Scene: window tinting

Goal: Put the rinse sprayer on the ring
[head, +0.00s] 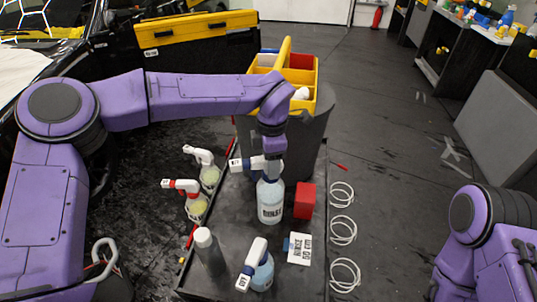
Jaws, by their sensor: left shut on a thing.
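The rinse sprayer (270,202) is a clear bottle with pale blue liquid, a dark-lettered label and a white and blue spray head. It is upright over the middle of the dark cart top (240,240). My left gripper (273,158) comes down from above and is shut on the sprayer at its head. I cannot tell whether the bottle's base touches the cart top. Several white rings (341,195) line the cart's right side, right of the sprayer, and are empty. My right arm shows at the lower right, but its gripper is out of view.
A red block (305,201) stands close right of the bottle. A lettered white card (300,249) lies in front. Another sprayer (261,270) and a grey bottle (209,251) stand nearer. Two sprayers (208,172) (194,203) stand left. A yellow caddy (316,78) is behind.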

